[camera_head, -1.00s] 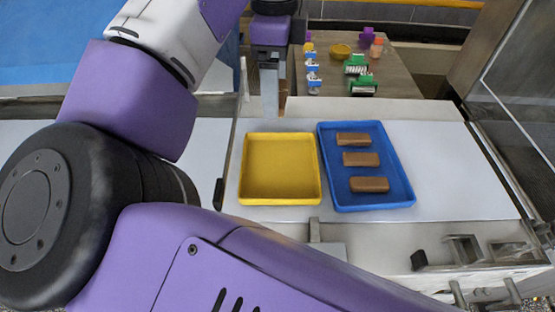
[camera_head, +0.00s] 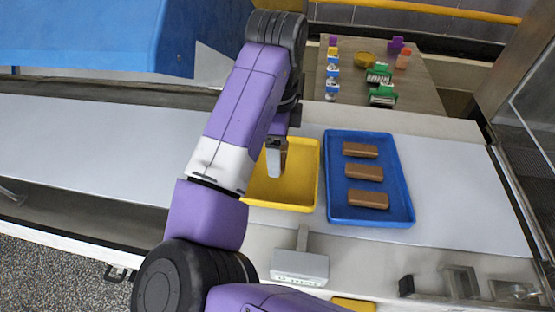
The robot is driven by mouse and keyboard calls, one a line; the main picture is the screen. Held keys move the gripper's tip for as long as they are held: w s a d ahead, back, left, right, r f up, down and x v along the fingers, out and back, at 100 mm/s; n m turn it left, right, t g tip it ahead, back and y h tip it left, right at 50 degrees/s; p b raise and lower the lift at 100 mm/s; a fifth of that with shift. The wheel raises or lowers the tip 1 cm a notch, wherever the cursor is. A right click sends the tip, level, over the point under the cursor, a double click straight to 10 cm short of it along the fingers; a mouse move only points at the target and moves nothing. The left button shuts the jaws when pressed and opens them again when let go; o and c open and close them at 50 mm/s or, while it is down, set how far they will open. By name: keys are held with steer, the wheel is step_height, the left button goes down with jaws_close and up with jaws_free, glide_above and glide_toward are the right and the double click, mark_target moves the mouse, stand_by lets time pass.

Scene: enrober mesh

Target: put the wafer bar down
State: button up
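My gripper (camera_head: 276,160) points down over the left part of the yellow tray (camera_head: 303,178). Its fingers are small and seen edge-on, so I cannot tell whether they are open or shut. No wafer bar shows at the fingertips; one could be hidden there. Three brown wafer bars lie in a column in the blue tray (camera_head: 338,200), right of the yellow one: a far bar (camera_head: 360,150), a middle bar (camera_head: 364,172) and a near bar (camera_head: 368,199). The visible part of the yellow tray is empty; my arm covers its left side.
A table behind holds several small blue-and-white items, green-and-white brushes (camera_head: 382,95), a yellow bowl (camera_head: 364,60) and an orange container (camera_head: 403,59). The white belt (camera_head: 455,185) right of the blue tray is clear. Metal brackets (camera_head: 462,282) stand at the front right.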

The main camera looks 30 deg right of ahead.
steer(key=shift+f, duration=2.05)
steer(key=shift+f, duration=0.15)
steer(key=o, duration=1)
step_height(320, 180, up, 12)
steer(key=shift+r, duration=0.2)
